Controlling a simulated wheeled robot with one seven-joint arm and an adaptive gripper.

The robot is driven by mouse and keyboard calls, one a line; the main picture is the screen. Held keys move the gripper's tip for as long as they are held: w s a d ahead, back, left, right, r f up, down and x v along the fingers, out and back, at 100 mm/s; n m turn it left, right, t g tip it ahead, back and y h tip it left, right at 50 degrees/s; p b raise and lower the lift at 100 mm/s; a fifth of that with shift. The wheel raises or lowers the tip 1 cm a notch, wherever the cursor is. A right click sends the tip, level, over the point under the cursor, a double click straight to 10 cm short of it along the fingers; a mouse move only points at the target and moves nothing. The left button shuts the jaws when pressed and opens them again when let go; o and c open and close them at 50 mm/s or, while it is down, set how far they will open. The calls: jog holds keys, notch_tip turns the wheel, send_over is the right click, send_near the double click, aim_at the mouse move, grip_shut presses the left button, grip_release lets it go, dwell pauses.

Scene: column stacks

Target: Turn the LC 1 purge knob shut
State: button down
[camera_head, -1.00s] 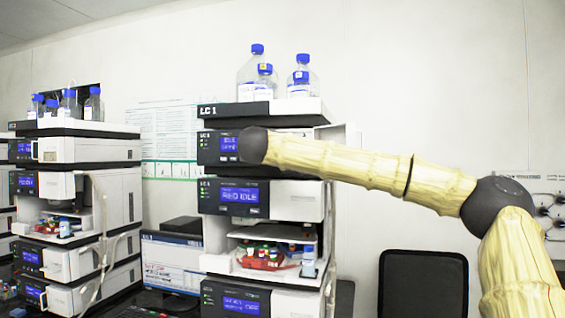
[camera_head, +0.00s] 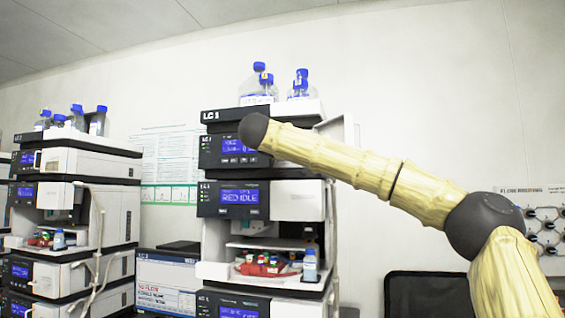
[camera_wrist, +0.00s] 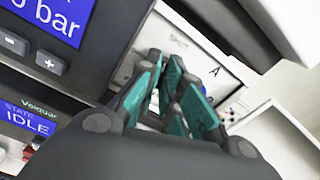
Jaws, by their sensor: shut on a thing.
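The LC 1 stack (camera_head: 211,117) stands mid-picture in the head view. My arm reaches from the right to its upper module, whose blue display (camera_head: 238,146) is partly covered by my dark wrist joint. My gripper is hidden behind that joint there. In the wrist view my gripper (camera_wrist: 172,92) has its teal-padded fingers close together in front of the module's white panel (camera_wrist: 182,45), right of the bar display (camera_wrist: 50,18). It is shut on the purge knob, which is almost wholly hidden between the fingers.
Blue-capped bottles (camera_head: 300,84) stand on top of the stack. An open white door (camera_head: 341,128) juts out at the stack's right side. A second stack (camera_head: 90,163) stands at the left, with a monitor (camera_head: 166,281) between.

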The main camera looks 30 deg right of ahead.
jog(key=m+b, duration=0.3)
jog(key=shift+b, duration=0.35)
jog(key=shift+m+b, duration=0.3)
jog(key=shift+r, duration=0.15)
jog(key=c, duration=1.6)
grip_release()
jog(key=shift+s, duration=0.1)
jog(key=v, duration=1.2)
jog(key=shift+d, duration=0.1)
